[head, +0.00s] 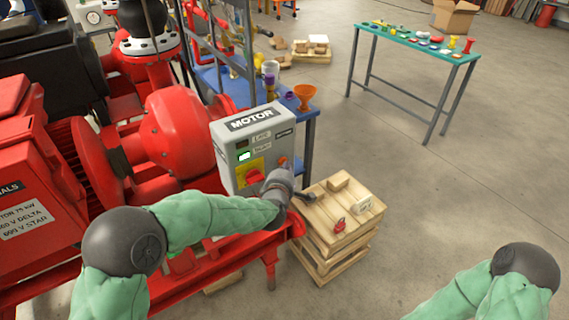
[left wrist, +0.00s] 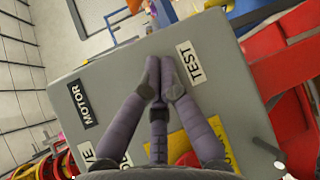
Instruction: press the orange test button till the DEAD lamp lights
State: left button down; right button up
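The grey MOTOR box (head: 228,150) stands on the red skid with its labelled face toward me. The orange test button (head: 283,160) shows partly at the right of that face, just above my left gripper (head: 284,174). In the left wrist view, my left gripper (left wrist: 160,75) has its fingers together at the panel, beside the TEST label (left wrist: 191,62); they hide the button, so I cannot tell whether it is pressed in. The lower lamp (head: 244,156) glows pale green; its label is small but seems to read DEAD. The upper lamp (head: 242,143) is dark. My right gripper is out of view.
A red switch handle on a yellow plate (head: 258,165) sits left of the gripper. A wooden pallet stack (head: 325,235) with a red padlock (head: 340,224) stands to the right. An orange funnel (head: 305,95) is behind the box.

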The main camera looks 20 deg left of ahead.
pick_arm(q)
jog(key=shift+s+d, duration=0.5)
jog(key=shift+d, duration=0.1)
jog(key=shift+s+d+p, duration=0.3)
jog(key=shift+s+d, duration=0.5)
jog(key=shift+d, duration=0.2)
jog(key=shift+s+d+p, duration=0.25)
jog(key=shift+s+d, duration=0.5)
jog(key=shift+d, duration=0.25)
jog(key=s+d+f+m+g+h+p, duration=0.15)
jog(key=s+f+m+g, duration=0.3)
jog(key=f, duration=0.55)
jog(key=s+d+f+m+g+h+p, duration=0.15)
jog(key=s+f+m+g, duration=0.35)
jog(key=f, duration=0.6)
jog(key=s+d+f+m+g+h, duration=0.1)
jog(key=s+f+m, duration=0.2)
jog(key=s, duration=0.3)
jog(key=s+d+f+m+g+h, duration=0.1)
jog(key=s+f+m+g, duration=0.1)
jog(key=s, duration=0.5)
jog(key=s+d+f+m+g+h+p, duration=0.1)
jog(key=s+f+m+g, duration=0.1)
jog(key=s+f+m, duration=0.2)
jog(key=s+f, duration=0.2)
jog(key=s, duration=0.1)
jog(key=shift+f, duration=0.15)
